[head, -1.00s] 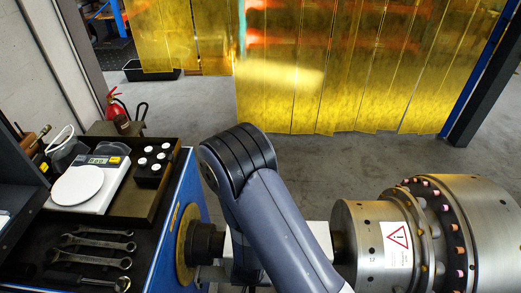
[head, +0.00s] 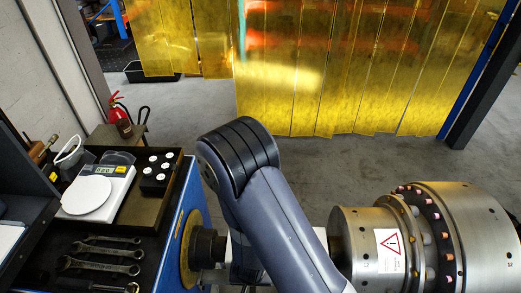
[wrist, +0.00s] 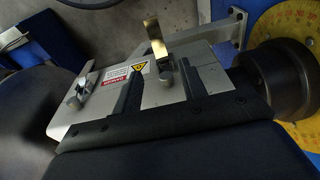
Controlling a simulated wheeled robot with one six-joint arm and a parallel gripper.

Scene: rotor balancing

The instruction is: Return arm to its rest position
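My arm (head: 275,215) reaches forward across the lower middle of the head view, bent at a dark rounded joint. It hides my gripper there. In the wrist view, the two dark fingers of my gripper (wrist: 160,88) stand apart with nothing seen held between them. Beyond them is a grey metal housing (wrist: 215,72) with a yellow warning label and a brass-coloured tab (wrist: 155,37). The steel rotor (head: 372,245), with a ring of bolts and a warning sticker, lies to the right of my arm in the head view.
At left, a blue-sided bench (head: 180,222) holds a scale (head: 87,195), a black block with white-topped pieces (head: 157,172) and several wrenches (head: 105,252). A fire extinguisher (head: 118,112) stands behind. Yellow strip curtains (head: 350,75) hang at the back, with open grey floor before them.

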